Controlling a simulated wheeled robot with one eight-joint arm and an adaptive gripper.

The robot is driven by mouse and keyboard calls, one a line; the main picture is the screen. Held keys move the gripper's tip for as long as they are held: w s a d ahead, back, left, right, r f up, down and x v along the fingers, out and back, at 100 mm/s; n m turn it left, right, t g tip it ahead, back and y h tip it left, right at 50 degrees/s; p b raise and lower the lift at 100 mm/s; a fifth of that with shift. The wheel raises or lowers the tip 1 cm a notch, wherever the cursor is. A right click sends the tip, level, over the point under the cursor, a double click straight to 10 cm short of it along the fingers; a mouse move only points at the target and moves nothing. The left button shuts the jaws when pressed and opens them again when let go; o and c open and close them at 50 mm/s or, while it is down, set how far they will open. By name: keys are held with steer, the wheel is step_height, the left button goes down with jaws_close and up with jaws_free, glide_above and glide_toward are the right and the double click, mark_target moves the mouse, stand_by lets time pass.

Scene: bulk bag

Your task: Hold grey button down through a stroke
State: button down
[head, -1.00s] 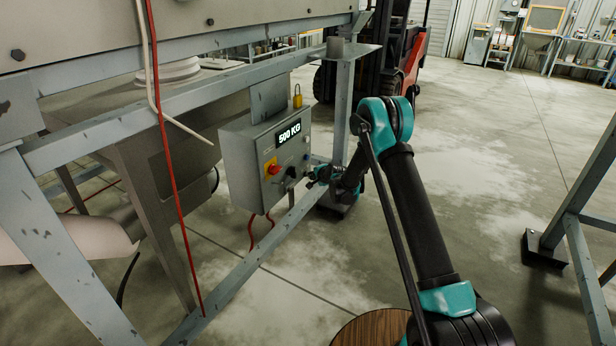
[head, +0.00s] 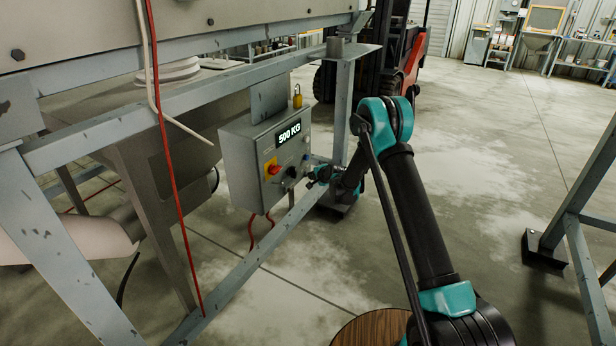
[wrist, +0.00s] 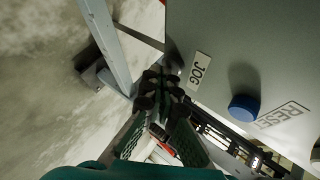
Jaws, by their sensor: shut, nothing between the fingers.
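The grey control box (head: 262,165) hangs on the frame, with a lit display (head: 289,132) reading 500 KG. In the wrist view its face (wrist: 245,45) carries a JOG label (wrist: 199,70) and a blue button (wrist: 243,108) beside a RESET label (wrist: 284,115). I cannot make out the grey button; my fingers may be hiding it near the JOG label. My gripper (wrist: 163,88) is shut and empty, its fingertips beside that label at the box. It also shows in the head view at the box's right side (head: 314,175). I cannot tell whether the tips touch.
A red and yellow switch (head: 272,168) and a black knob (head: 289,173) sit on the box's front. A yellow padlock (head: 297,97) is above it. A frame rail (head: 262,262) runs below, and a post (head: 344,105) stands behind my gripper.

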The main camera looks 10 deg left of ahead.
steer(key=shift+d, duration=0.1)
stand_by(0.3)
steer(key=shift+s+d, duration=0.3)
steer(key=shift+d, duration=0.45)
steer(key=shift+s+d, duration=0.3)
steer(key=shift+d, duration=0.5)
steer(key=shift+s+d, duration=0.25)
steer(key=shift+d, duration=0.5)
steer(key=shift+s+d, duration=0.3)
steer(key=shift+d, duration=0.5)
steer(key=s+d+r+n+g+h, duration=0.1)
steer(key=s+d+r+n+h, duration=0.15)
steer(key=s+d+r, duration=0.65)
steer(key=s+d+r+n+g+h, duration=0.1)
steer(key=s+d+r+n, duration=0.2)
steer(key=s+d+r, duration=0.55)
steer(key=s+d+f+n+g+h, duration=0.1)
steer(key=s+d, duration=0.3)
steer(key=s, duration=0.7)
steer(key=s+d+f+n+g+h, duration=0.1)
steer(key=s+d, duration=0.4)
steer(key=s, duration=0.6)
steer(key=s+d+f+n+g+h, duration=0.1)
steer(key=s+d, duration=0.3)
steer(key=s, duration=0.7)
steer(key=shift+d+f+n, duration=0.35)
steer(key=shift+n, duration=0.1)
